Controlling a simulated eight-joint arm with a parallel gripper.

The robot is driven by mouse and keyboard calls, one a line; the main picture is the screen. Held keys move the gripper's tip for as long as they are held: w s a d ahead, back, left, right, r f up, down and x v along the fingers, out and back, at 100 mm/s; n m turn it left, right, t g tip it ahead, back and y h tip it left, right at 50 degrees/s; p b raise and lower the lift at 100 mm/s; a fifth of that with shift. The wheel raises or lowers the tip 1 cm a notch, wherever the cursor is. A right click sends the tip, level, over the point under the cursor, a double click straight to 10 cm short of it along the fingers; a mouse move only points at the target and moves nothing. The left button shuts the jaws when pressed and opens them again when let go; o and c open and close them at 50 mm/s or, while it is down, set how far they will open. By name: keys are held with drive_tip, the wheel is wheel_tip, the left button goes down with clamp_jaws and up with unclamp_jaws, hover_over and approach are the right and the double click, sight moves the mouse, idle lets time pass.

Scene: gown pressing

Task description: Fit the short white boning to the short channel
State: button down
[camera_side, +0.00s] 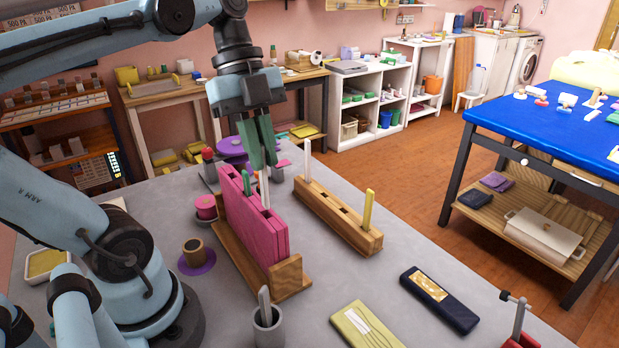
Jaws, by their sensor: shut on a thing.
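My gripper (262,155) has green fingers that point down, shut on a short white boning (265,186). The boning hangs upright below the fingertips, over the top edge of the pink channelled piece (262,236). Its lower end meets the dark openings in that top edge. I cannot tell whether it is inside a channel or just in front of one. The pink piece stands upright in a wooden holder (292,277). A green strip (247,183) stands up from its top, left of the white boning.
A wooden slotted rack (345,222) to the right holds another white strip (307,160) and a yellow strip (369,208). Pink (206,207) and brown (194,251) spools stand left.

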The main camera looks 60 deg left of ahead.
sight(261, 181)
drive_tip(key=shift+f, duration=0.15)
drive_tip(key=shift+f, duration=1.25)
drive_tip(key=shift+f, duration=0.2)
drive_tip(key=shift+f, duration=1.35)
drive_tip(key=shift+f, duration=0.3)
drive_tip(key=shift+f, duration=0.85)
drive_tip(key=c, duration=1.1)
unclamp_jaws()
